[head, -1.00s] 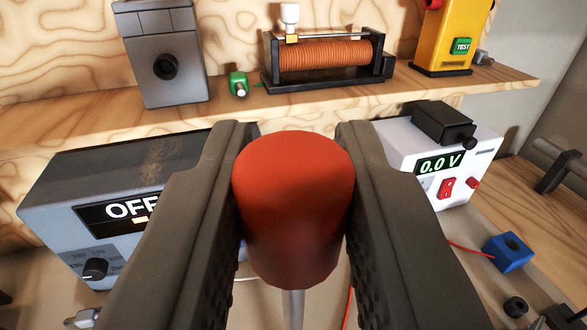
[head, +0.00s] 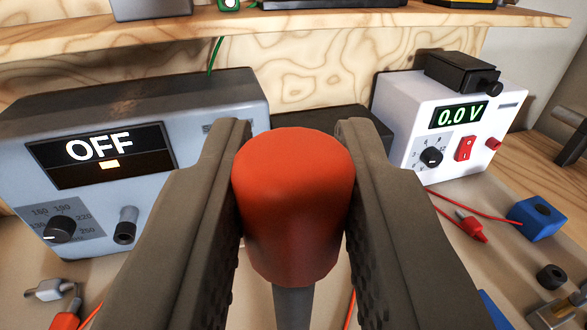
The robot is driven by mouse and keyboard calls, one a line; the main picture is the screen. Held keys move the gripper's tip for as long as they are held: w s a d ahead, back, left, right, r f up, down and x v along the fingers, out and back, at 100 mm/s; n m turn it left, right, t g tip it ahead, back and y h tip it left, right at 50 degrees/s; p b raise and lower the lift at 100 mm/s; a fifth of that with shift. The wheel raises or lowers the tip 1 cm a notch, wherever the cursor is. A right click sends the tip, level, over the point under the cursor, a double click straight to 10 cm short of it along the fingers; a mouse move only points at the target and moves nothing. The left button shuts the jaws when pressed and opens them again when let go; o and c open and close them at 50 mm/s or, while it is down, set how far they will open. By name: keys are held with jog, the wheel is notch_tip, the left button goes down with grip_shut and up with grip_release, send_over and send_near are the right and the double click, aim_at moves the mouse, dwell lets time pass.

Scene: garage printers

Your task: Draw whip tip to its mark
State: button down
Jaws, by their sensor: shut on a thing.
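A red-orange rounded cap (head: 294,205) sits between the two dark grey jaws of my gripper (head: 293,150), which are shut on it. A grey stem (head: 292,306) runs down from under the cap to the bottom edge of the view. I cannot tell for certain that this cap is the whip tip. No mark for it can be made out, and whatever lies below the stem is out of view.
A grey unit reading OFF (head: 150,160) stands left. A white supply reading 0.0 V (head: 450,125) stands right, with a blue block (head: 537,219) and red leads near it. A wooden shelf (head: 320,30) crosses above. A clip (head: 52,291) lies lower left.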

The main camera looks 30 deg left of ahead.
jog(key=c, duration=1.2)
grip_release()
jog(key=shift+c, duration=0.2)
jog(key=v, duration=1.7)
jog(key=shift+d, duration=0.15)
jog(key=shift+s+f, duration=0.1)
jog(key=shift+s, duration=0.05)
